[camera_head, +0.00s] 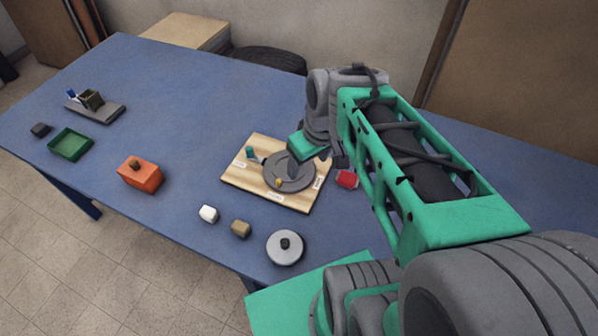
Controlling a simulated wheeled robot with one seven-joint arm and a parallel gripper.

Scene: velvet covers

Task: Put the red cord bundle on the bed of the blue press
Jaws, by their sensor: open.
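The red cord bundle (347,179) is a small red block-like piece on the blue table, just off the right edge of the wooden board. My gripper (318,160) is over the right part of that board, up and left of the red bundle. It is open, with its dark fingers apart, and partly hidden by my arm. I see nothing held in it. What seems to be the blue press (93,103) stands at the far left of the table: a grey base with a dark block and a small blue part. Its bed is too small to make out clearly.
The wooden board (236,177) carries a grey disc. An orange box (141,175), a green tray (71,145), a dark block (40,130), a white piece (208,214), a tan piece (241,228) and a knobbed grey disc (285,250) stand apart. The table's back middle is clear.

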